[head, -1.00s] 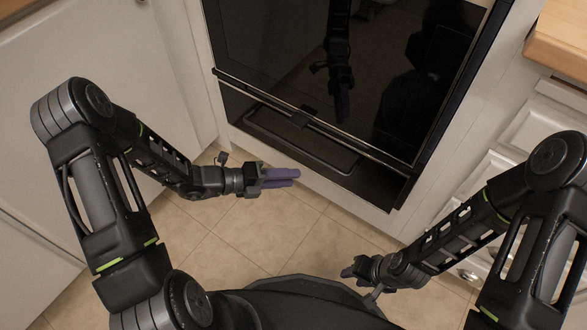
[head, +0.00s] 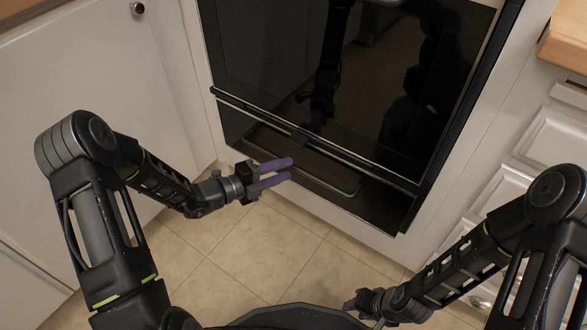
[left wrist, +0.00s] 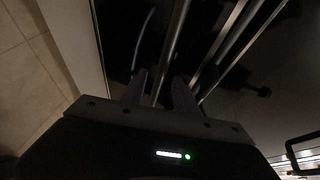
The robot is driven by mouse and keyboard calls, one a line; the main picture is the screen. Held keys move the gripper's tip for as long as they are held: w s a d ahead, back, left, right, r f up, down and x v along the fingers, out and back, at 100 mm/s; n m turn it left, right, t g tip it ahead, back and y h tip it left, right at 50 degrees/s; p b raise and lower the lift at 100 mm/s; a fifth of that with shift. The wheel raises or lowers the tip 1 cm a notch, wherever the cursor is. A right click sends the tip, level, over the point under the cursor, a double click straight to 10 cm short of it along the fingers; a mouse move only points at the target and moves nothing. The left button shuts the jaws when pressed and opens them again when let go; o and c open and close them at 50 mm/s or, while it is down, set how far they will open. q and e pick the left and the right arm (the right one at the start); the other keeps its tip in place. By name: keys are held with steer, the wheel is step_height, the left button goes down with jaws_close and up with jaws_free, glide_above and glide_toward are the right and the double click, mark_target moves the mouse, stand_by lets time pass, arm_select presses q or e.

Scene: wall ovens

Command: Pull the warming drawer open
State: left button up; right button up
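The warming drawer (head: 376,204) is the dark glossy panel below the black oven door. A long dark bar (head: 345,157) runs along the top of the drawer, and a thin rounded outline shows on the panel below it. The drawer looks shut. My left gripper (head: 290,167) has purple fingers, spread apart and empty, in front of the drawer's left part, below the bar. In the left wrist view, the two fingers (left wrist: 160,88) are apart, and bright bar-like edges show beyond them. My right gripper (head: 358,302) is low at the bottom right, away from the drawer; its fingers are unclear.
The oven door (head: 290,60) is above the drawer. White cabinets stand at the left (head: 90,80), and white drawers (head: 545,135) with a wooden counter (head: 570,40) are at the right. The tiled floor (head: 265,245) is clear before the oven.

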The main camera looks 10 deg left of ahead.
mark_target(294, 167)
arm_select(q)
steer(key=shift+b+x, duration=0.55)
steer(key=shift+x, duration=1.45)
jaws_close()
